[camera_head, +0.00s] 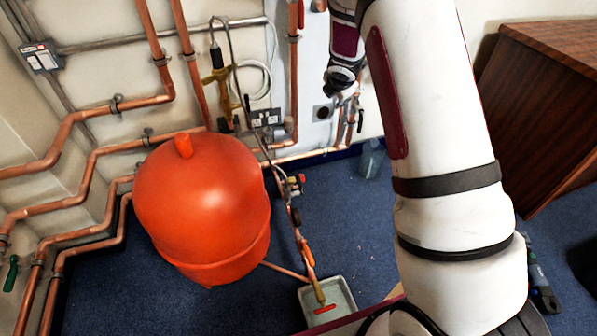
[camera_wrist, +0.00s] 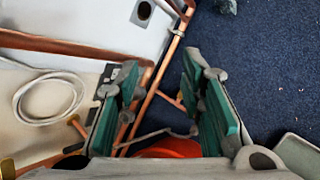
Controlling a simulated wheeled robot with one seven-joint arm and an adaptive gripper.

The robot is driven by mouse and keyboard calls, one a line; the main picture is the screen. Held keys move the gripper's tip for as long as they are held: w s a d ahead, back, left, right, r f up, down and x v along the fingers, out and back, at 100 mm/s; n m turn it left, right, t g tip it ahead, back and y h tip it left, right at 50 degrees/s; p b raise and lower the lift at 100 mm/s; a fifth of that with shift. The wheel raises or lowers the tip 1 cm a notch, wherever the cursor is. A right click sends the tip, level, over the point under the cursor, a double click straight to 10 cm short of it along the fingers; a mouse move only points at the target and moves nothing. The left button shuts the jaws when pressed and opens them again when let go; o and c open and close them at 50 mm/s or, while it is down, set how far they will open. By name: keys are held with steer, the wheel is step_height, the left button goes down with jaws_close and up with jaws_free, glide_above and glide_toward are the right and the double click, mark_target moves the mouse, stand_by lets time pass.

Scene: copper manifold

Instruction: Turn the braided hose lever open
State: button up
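A thin grey hose (camera_head: 233,60), which looks like the braided one, hangs at the wall beside a brass fitting (camera_head: 217,76) in the head view. I cannot tell for sure which small part is its lever, nor its setting. My gripper (camera_head: 341,82) is up near the wall, to the right of this hose and partly hidden by my arm. In the wrist view my gripper (camera_wrist: 160,108) is open, with teal pads apart and nothing held. Copper pipe (camera_wrist: 151,98) shows between the fingers, apparently beyond them.
A large orange tank (camera_head: 203,207) stands left of centre; part of it shows low in the wrist view (camera_wrist: 170,148). Copper pipes (camera_head: 150,103) line the wall. A grey tray (camera_head: 340,297) and a wooden cabinet (camera_head: 550,100) stand on blue carpet. A white coiled cable (camera_wrist: 48,96) hangs at left.

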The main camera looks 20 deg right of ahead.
step_height(320, 180, down, 12)
steer(key=w+a+n+y+p, duration=0.1)
steer(key=w+a+n+y, duration=0.15)
steer(key=n, duration=0.35)
steer(key=n+g+y+p, duration=0.1)
steer(key=n+g+y, duration=0.2)
steer(key=n, duration=0.4)
glide_toward(299, 179)
steer(key=b+x, duration=0.5)
steer(key=x, duration=0.3)
steer(key=shift+w+f, duration=0.15)
steer(key=shift+f, duration=0.1)
jaws_close()
